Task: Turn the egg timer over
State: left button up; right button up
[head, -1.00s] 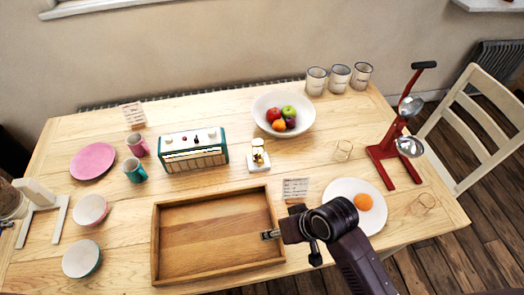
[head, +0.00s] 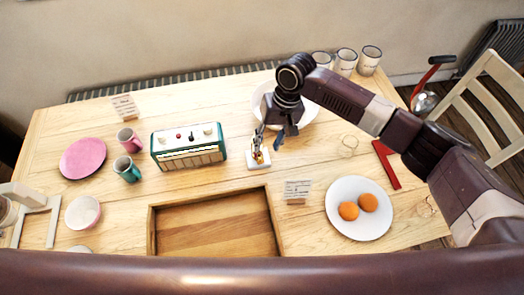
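The egg timer (head: 257,155) is a small gold-coloured piece on a white base (head: 259,167), right of the radio on the table. My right gripper (head: 268,143) comes in from the right and points down at it. Its two fingers are spread apart. The left finger overlaps the timer's upper part in the picture, and the right finger hangs to the right of it. I cannot tell whether a finger touches the timer. My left gripper is not in view.
A teal and white radio (head: 188,147) stands close to the left. A wooden tray (head: 153,222) lies in front, and a small card (head: 297,190) stands front right. A fruit bowl (head: 309,112) is behind my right gripper. A white plate (head: 352,222) holds two orange items.

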aim_at(261, 159)
jog(key=p+x, duration=0.1)
jog(key=x, duration=0.6)
jog(key=shift+f, duration=0.2)
jog(key=shift+s, duration=0.1)
grip_shut()
